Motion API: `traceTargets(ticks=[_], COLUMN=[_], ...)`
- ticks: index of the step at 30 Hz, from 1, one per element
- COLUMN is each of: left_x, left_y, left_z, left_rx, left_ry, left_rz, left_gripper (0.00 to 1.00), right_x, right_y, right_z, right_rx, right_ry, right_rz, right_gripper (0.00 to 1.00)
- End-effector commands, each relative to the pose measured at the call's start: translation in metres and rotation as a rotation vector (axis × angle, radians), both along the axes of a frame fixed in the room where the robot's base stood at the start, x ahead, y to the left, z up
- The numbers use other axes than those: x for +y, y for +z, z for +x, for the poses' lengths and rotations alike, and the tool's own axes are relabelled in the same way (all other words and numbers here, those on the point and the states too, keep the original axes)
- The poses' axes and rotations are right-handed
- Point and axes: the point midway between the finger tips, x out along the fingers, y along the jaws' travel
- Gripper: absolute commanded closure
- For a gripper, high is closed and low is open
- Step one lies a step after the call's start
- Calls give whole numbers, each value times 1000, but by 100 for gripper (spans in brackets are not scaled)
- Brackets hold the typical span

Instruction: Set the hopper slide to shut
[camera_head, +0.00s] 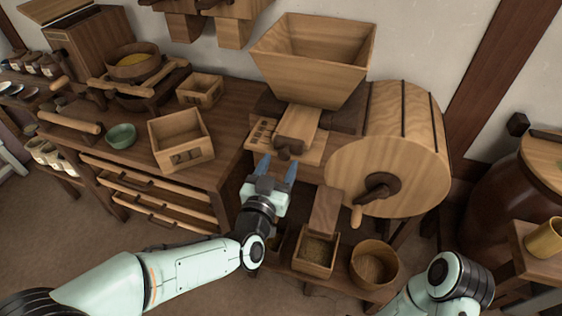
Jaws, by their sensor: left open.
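The wooden hopper (313,62) stands above the quern drum (388,150). The hopper slide (297,125) is a pale wooden block that sticks out below the hopper towards me, with a dark knob (283,151) at its near end. A plate with small dark marks (262,131) lies to its left; the marks are too small to read. My left gripper (277,165) is open, its two blue fingers pointing up at the knob, one on each side in the picture. I cannot tell whether they touch it. My right gripper is not in view; only part of that arm shows.
The drum's crank (377,188) is right of the slide. A chute (325,210), a square box (316,254) and a round tub (374,264) are below. A bench on the left holds an open wooden box (181,140) and a green bowl (121,136).

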Motion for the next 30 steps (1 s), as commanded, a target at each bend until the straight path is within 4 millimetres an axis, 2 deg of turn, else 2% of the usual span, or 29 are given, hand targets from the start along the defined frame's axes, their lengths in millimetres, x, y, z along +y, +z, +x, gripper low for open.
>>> traceTargets(ticks=[6,15,16,18,21,26,30], left_x=[-6,-7,-7,-7,-7,-7,-11], left_y=[0,0,0,0,0,0,0], left_z=[18,20,20,20,20,22,34], left_rx=[0,1,1,1,0,0,-3], left_ry=[0,0,0,0,0,0,1], left_rz=[0,0,0,0,0,0,0], left_gripper=[42,42,48,71,100,100,100], right_x=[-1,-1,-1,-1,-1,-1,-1], right_y=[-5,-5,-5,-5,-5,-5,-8], right_z=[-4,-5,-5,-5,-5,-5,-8], right_rx=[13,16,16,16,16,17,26], right_ry=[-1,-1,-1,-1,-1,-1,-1], right_rz=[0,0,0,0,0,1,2], right_gripper=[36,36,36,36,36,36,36])
